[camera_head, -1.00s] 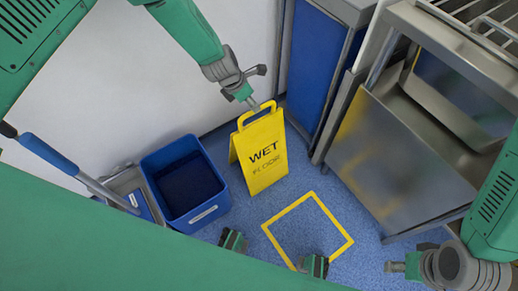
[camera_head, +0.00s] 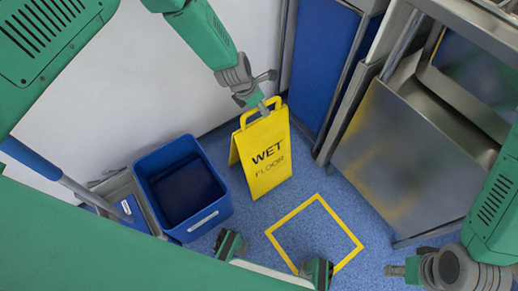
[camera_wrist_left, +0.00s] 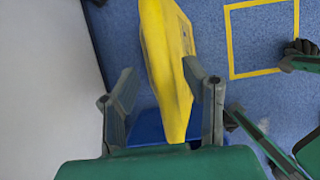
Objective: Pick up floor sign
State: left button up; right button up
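The yellow floor sign (camera_head: 265,155), lettered "WET FLOOR", stands upright on the blue floor as an A-frame with a handle loop on top. My left gripper (camera_head: 257,92) is at the handle, coming from above. In the left wrist view its two fingers (camera_wrist_left: 163,95) stand apart, with the yellow sign (camera_wrist_left: 165,60) showing between and beyond them. I cannot tell whether they touch it. My right gripper (camera_head: 398,270) is at the lower right, away from the sign. It is seen side-on, so its opening is unclear.
A blue bin (camera_head: 190,190) stands left of the sign. A yellow square outline (camera_head: 318,232) marks clear floor to the right. A metal cabinet (camera_head: 405,165) and a blue panel (camera_head: 322,60) are at the right. A white wall (camera_head: 130,80) lies behind.

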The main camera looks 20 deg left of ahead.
pick_arm(q)
jog(key=shift+d+r, duration=0.1)
jog(key=shift+d, duration=0.4)
jog(key=shift+a+f, duration=0.3)
jog(key=shift+a, duration=0.1)
jog(key=shift+d, duration=0.15)
jog(key=shift+d+r, duration=0.1)
grip_shut()
